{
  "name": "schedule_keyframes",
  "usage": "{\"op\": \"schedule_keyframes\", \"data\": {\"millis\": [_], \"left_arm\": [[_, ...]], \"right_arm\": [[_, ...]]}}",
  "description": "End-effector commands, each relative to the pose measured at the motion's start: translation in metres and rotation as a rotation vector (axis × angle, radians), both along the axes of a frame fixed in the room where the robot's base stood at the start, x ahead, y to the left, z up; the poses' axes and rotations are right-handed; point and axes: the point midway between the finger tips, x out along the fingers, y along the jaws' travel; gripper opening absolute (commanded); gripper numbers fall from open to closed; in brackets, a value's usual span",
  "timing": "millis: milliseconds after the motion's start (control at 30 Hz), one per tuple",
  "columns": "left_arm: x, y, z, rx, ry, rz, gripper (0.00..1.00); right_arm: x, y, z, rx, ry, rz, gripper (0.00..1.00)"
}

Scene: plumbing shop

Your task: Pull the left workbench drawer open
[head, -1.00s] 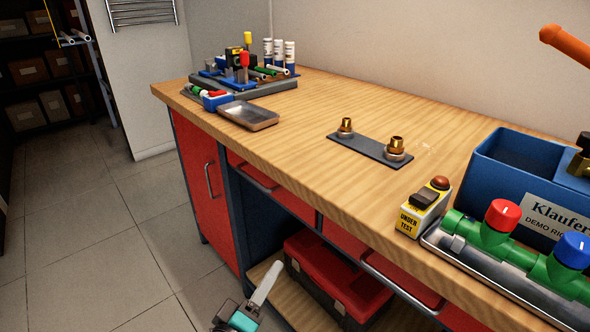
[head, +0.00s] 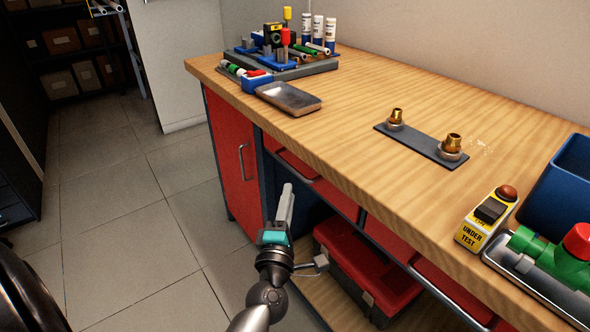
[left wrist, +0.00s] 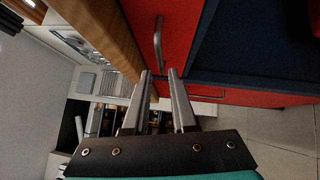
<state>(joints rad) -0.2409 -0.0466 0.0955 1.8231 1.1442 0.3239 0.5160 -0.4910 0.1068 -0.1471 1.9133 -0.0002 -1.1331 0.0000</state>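The left workbench drawer (head: 291,161) is a red front under the wooden top, with a grey bar handle; it looks shut. In the left wrist view, its red front (left wrist: 182,28) and bar handle (left wrist: 158,45) show at the top. My left gripper (head: 287,192) stands in front of the bench, just below and left of the drawer in the head view, fingers seen edge-on. In the left wrist view, the gripper (left wrist: 162,74) is open and empty. The handle's lower end appears in line with the finger gap; touching cannot be told. My right gripper is out of view.
A red cabinet door (head: 232,165) with an upright handle is left of the drawer. A red toolbox (head: 365,270) stands on the lower shelf. The wooden top (head: 345,120) holds a metal tray (head: 288,98), a fittings plate (head: 420,146) and a yellow tester (head: 487,218).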

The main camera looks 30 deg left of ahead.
Motion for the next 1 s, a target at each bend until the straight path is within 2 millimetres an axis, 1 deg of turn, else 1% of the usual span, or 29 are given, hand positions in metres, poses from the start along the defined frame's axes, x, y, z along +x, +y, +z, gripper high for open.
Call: {"op": "schedule_keyframes", "data": {"millis": [33, 300, 500, 700, 1000], "left_arm": [[0.009, 0.003, 0.002, -0.002, -0.003, 0.0, 0.25], [0.048, 0.02, 0.008, 0.0, -0.002, -0.001, 0.25], [0.071, 0.03, 0.01, 0.001, -0.001, -0.001, 0.25], [0.082, 0.034, 0.012, 0.001, 0.0, -0.002, 0.25], [0.083, 0.035, 0.012, 0.002, 0.002, -0.002, 0.25]], "right_arm": [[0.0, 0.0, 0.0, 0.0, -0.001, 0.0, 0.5], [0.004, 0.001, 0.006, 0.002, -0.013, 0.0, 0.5], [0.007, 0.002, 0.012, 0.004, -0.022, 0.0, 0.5], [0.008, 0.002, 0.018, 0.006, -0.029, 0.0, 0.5], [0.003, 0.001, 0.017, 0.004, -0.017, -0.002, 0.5]]}}
